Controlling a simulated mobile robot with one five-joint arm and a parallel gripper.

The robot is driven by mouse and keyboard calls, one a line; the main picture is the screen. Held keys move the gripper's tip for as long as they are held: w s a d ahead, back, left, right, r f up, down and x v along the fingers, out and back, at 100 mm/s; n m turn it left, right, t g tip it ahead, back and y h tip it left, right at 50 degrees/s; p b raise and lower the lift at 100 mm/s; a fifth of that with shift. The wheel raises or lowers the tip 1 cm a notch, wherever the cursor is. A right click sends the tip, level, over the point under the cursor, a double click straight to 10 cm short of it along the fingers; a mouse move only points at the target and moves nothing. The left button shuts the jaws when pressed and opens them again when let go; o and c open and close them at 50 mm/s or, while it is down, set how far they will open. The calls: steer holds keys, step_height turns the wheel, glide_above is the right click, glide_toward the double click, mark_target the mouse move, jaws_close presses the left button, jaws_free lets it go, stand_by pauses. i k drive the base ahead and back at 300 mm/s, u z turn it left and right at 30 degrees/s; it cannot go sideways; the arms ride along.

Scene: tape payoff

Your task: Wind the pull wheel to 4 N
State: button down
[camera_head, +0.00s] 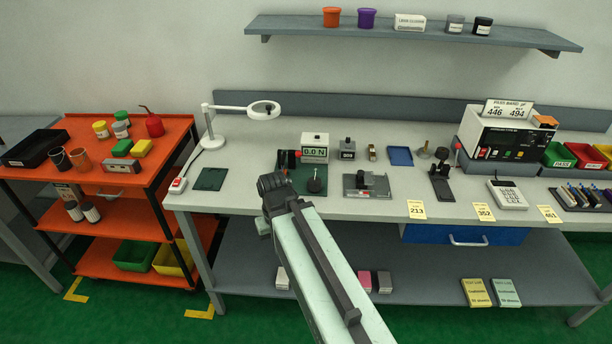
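A white and green force display (315,152) on the bench reads 0.0 N. A dark fixture with a red part (286,158) stands just left of it, partly behind my gripper. I cannot tell for sure which part is the pull wheel. A dark green base plate (305,187) with a small dark upright post (314,180) lies in front of the display.
A grey fixture (354,190) and a black stand (441,185) are to the right on the bench (400,208). A magnifier lamp (210,138) and a flat green plate (210,180) are left. An orange cart (100,178) stands farther left. A shelf (410,33) hangs above.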

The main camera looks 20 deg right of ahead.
mark_target(315, 184)
steer(key=z, duration=0.3)
steer(key=k, duration=1.7)
steer(key=u, duration=0.2)
steer(key=i, duration=1.1)
steer(key=u, duration=0.55)
steer(key=i, duration=0.9)
steer(key=u, duration=0.05)
